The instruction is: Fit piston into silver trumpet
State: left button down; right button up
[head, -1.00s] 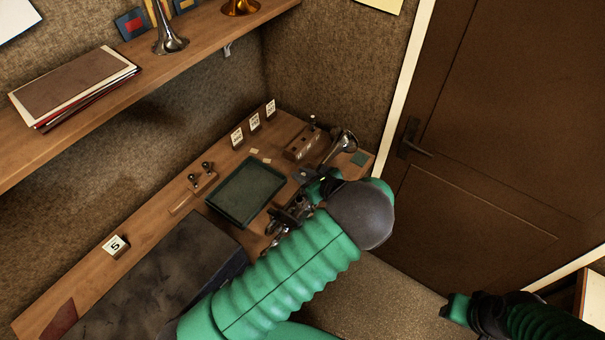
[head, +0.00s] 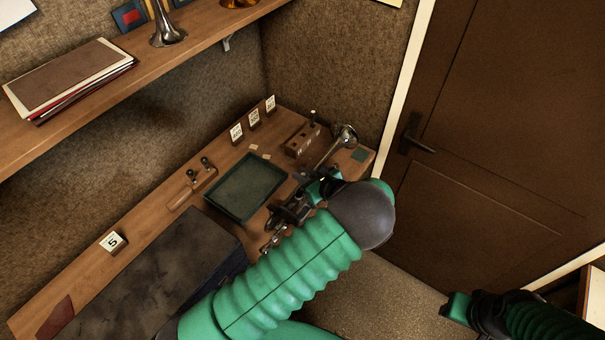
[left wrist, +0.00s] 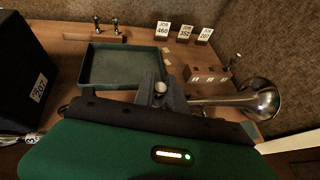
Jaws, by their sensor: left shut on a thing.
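The silver trumpet (head: 345,136) lies along the bench's front right, its bell toward the back right corner. It also shows in the left wrist view (left wrist: 262,98), bell to the right. My left gripper (head: 318,188) is over the trumpet's middle and hides much of it. In the left wrist view its fingers (left wrist: 163,90) are shut on the piston, of which only a small round silvery top (left wrist: 160,88) shows. The piston's lower end and the valve opening are hidden. My right gripper (head: 456,306) is low at the right, away from the bench, its jaws unclear.
A green tray (head: 209,200) lies behind the trumpet. A wooden block with small pistons (head: 195,183) stands left of it, and another wooden block (head: 303,140) at the back right. Job cards (head: 254,117) stand along the wall. A dark case (head: 165,275) fills the front left.

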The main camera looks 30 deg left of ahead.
pick_arm(q)
jog(key=shift+d+f, duration=0.1)
jog(key=shift+f, duration=0.4)
jog(key=shift+f+b, duration=0.35)
jog(key=shift+b, duration=0.05)
jog(key=shift+f+b, duration=0.45)
jog(key=shift+f, duration=0.05)
